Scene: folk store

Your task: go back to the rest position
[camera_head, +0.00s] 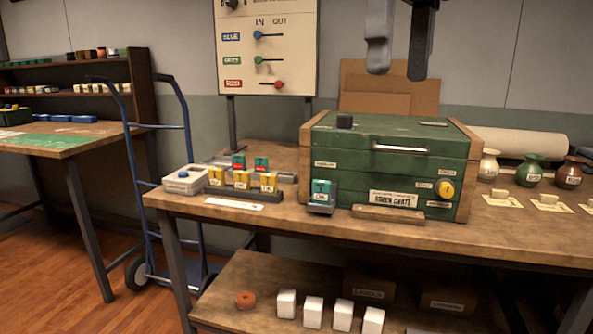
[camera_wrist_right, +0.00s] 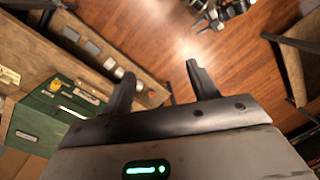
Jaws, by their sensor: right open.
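My right gripper (camera_head: 398,72) hangs at the top of the head view, its fingers apart with nothing between them. It is above and in front of the wooden panel behind the green crate (camera_head: 385,157), and does not touch the crate. In the right wrist view my right gripper (camera_wrist_right: 160,68) is also open and empty, with floor and the bench edge beyond its fingers. The green crate (camera_wrist_right: 45,122) shows at the left there. My left gripper does not show in the head view.
The workbench (camera_head: 470,238) holds small card blocks (camera_head: 242,180), a white box (camera_head: 184,180) and small vases (camera_head: 531,169). A sign board (camera_head: 267,85) stands behind. A blue hand truck (camera_head: 150,190) stands left. White blocks (camera_head: 313,312) sit on the lower shelf.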

